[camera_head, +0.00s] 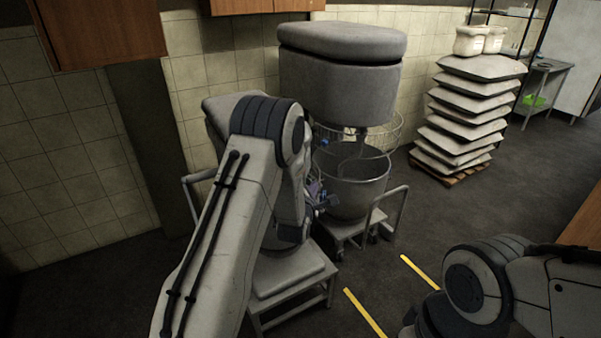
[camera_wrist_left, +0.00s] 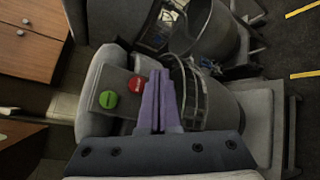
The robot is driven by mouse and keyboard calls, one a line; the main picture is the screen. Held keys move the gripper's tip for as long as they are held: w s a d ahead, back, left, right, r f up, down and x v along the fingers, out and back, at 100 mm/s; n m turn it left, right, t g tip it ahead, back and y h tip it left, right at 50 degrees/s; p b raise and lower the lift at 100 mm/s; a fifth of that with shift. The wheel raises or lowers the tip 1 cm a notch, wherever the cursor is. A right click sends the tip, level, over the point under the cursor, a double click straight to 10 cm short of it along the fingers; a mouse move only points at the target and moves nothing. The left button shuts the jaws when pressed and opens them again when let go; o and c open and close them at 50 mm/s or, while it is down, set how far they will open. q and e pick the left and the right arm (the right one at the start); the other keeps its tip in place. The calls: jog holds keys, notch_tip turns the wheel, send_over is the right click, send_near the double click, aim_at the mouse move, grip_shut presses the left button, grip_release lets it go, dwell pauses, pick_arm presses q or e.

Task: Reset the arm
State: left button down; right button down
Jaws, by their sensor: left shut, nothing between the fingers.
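My left arm reaches forward from the bottom left in the head view. Its left gripper (camera_head: 318,196) is small there, partly hidden behind my own arm, close to the steel bowl (camera_head: 352,190) of the grey mixer (camera_head: 340,85). In the left wrist view the purple fingers of the left gripper (camera_wrist_left: 159,82) are together with nothing between them. A green button (camera_wrist_left: 108,99) and a red button (camera_wrist_left: 136,84) on a grey panel show just left of the fingers. My right arm shows at the lower right of the head view, but its gripper is out of view.
The bowl stands on a wheeled trolley (camera_head: 396,212) with a wire guard (camera_head: 385,135) above it. Stacked sacks (camera_head: 465,105) on a pallet are at the back right. The dark floor (camera_head: 430,225) between them is open, with yellow stripes (camera_head: 365,313). Wooden cabinets (camera_wrist_left: 30,45) show in the wrist view.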

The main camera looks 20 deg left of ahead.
dwell(0.4)
pick_arm(q)
jog(key=s+d+r+m+g+h, duration=0.2)
jog(key=s+d+m+g, duration=0.2)
jog(key=s+d+m, duration=0.55)
jog(key=s+d+r+m+g+h, duration=0.35)
jog(key=s+d+m, duration=0.45)
jog(key=d, duration=0.3)
jog(key=s+a+r+m+g+y, duration=0.1)
jog(key=s+m+g, duration=0.6)
jog(key=s+m, duration=0.9)
jog(key=s+r+y, duration=0.1)
jog(key=s, duration=0.9)
jog(key=shift+s+r+g, duration=0.15)
jog(key=shift+r+g, duration=0.05)
jog(key=shift+g, duration=0.15)
jog(key=shift+a, duration=0.15)
